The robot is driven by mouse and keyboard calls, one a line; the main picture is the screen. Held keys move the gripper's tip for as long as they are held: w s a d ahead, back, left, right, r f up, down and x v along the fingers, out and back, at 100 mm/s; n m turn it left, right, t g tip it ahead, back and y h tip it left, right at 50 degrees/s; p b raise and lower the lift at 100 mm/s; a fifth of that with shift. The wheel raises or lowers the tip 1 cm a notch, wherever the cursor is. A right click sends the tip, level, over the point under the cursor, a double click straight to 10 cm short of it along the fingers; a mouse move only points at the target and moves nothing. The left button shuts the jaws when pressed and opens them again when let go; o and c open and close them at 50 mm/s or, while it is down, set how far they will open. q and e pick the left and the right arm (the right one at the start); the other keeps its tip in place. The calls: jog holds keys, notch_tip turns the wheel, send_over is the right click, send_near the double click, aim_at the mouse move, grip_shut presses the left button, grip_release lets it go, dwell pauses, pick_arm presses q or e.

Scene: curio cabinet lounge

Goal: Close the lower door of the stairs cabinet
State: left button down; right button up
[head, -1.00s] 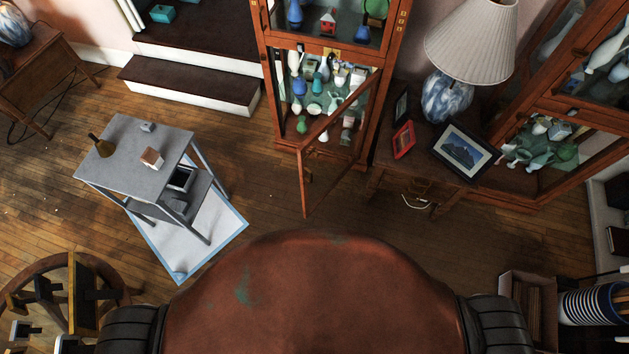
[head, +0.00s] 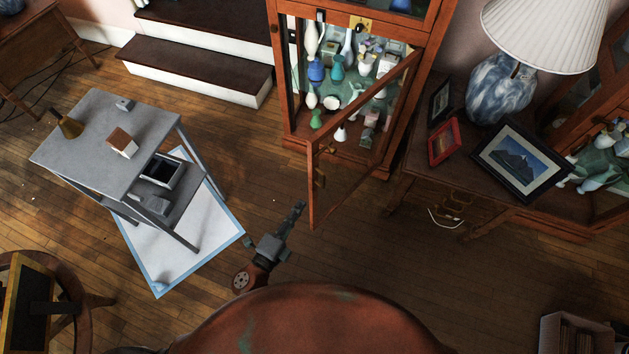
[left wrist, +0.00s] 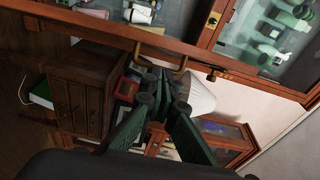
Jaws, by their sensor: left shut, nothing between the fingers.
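The lower door (head: 312,195) of the wooden stairs cabinet (head: 277,60) stands open, swung out from the right side towards me, with a brass handle (head: 320,179) near its free edge. Vases and small ornaments show inside the opening. My left gripper (head: 299,208) is shut and empty, low beside the door's free edge and just left of it; a small gap seems to separate them. In the left wrist view its dark fingers (left wrist: 164,78) are together, close below a wooden frame with a brass handle (left wrist: 160,55). Contact cannot be told. My right gripper is not seen.
A grey side table (head: 90,150) with a bell and a small house stands at left over a blue-edged white mat (head: 165,275). Dark steps (head: 190,62) are behind. A desk (head: 420,185) with picture frames and a lamp (head: 500,90) stands at right. Floor before the door is clear.

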aim_at(315, 182)
pick_arm(q)
jog(key=x, duration=0.6)
jog(key=r+x, duration=0.1)
jog(key=x, duration=0.3)
jog(key=shift+d, duration=0.15)
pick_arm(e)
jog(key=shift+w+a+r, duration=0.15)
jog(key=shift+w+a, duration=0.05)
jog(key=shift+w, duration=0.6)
